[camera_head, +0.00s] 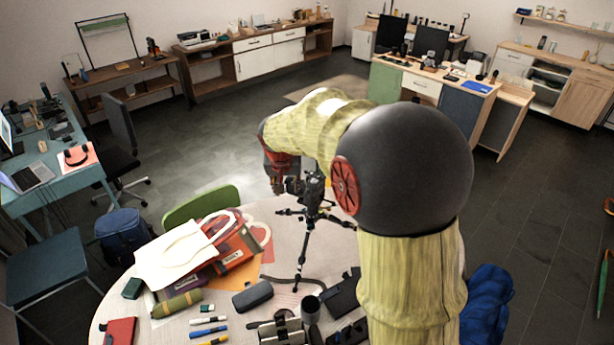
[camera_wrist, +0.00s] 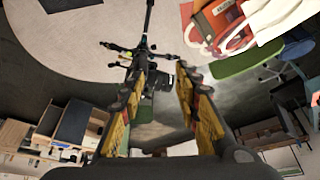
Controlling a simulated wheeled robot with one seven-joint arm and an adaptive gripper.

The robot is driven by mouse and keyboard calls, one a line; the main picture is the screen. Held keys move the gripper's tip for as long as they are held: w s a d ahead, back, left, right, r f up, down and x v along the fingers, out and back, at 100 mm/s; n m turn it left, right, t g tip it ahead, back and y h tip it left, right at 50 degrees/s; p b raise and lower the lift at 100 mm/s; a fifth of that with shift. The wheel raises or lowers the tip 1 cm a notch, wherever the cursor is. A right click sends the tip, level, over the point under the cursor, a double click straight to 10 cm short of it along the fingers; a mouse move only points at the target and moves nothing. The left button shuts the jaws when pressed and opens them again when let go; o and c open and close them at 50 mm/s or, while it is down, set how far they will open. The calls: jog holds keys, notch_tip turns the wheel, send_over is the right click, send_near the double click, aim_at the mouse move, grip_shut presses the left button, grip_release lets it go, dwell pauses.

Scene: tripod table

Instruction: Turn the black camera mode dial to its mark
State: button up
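A small black camera (camera_head: 314,186) sits on top of a black tripod (camera_head: 305,245) that stands on the round table (camera_head: 235,313). My gripper (camera_head: 278,190) points down just left of the camera in the head view. In the wrist view the two fingers of my gripper (camera_wrist: 161,72) are spread apart with a gap between them. The dark camera body (camera_wrist: 150,82) shows in that gap, and the tripod (camera_wrist: 148,22) extends beyond it. I cannot tell whether a finger touches the camera. The mode dial and its mark cannot be made out in either view.
Open floor lies beyond.

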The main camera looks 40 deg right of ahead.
jog(key=w+d+f+m+p, duration=0.2)
jog(key=w+d+f+p, duration=0.3)
jog(key=d, duration=0.3)
jog(key=m+g+p, duration=0.1)
jog(key=p, duration=0.1)
send_near(308, 190)
jog(key=shift+h, duration=0.3)
jog(key=p+x, duration=0.1)
jog(key=x, duration=0.2)
jog(key=p+x, duration=0.1)
jog(key=x, duration=0.3)
jog(key=shift+a+f, duration=0.15)
jog(key=shift+f, duration=0.2)
jog(key=shift+c, duration=0.4)
grip_shut()
